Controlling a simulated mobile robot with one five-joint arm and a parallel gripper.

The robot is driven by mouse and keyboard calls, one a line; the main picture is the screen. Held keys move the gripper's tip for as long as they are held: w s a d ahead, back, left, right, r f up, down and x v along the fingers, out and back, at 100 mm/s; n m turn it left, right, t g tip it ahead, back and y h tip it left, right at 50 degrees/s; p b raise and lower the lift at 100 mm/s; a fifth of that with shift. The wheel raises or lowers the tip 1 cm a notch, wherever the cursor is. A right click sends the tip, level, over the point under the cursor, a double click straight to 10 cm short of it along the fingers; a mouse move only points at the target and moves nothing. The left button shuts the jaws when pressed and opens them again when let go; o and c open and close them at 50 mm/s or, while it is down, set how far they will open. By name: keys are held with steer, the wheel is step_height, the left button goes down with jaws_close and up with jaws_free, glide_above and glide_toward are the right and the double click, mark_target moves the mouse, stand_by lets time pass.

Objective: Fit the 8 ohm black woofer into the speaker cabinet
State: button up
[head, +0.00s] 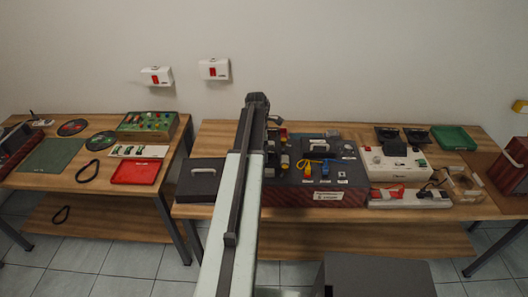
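My gripper's fingers cannot be made out there, and I see nothing clearly held.
The right table (225,140) also bears a black case (201,180), a dark-topped bench with small parts, a white device (393,165), and a green tray (454,137). The left table holds two discs, a red tray (136,172) and a green board box. A gap separates the tables.

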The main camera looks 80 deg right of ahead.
steer(key=r+p, duration=0.5)
steer(key=w+r+p, duration=0.1)
steer(key=r+p, duration=0.1)
steer(key=p, duration=0.1)
steer(key=shift+a+r, duration=0.1)
steer(key=shift+r, duration=0.3)
step_height(320, 180, up, 8)
steer(key=p, duration=0.7)
steer(key=shift+p, duration=0.35)
steer(key=shift+f, duration=0.1)
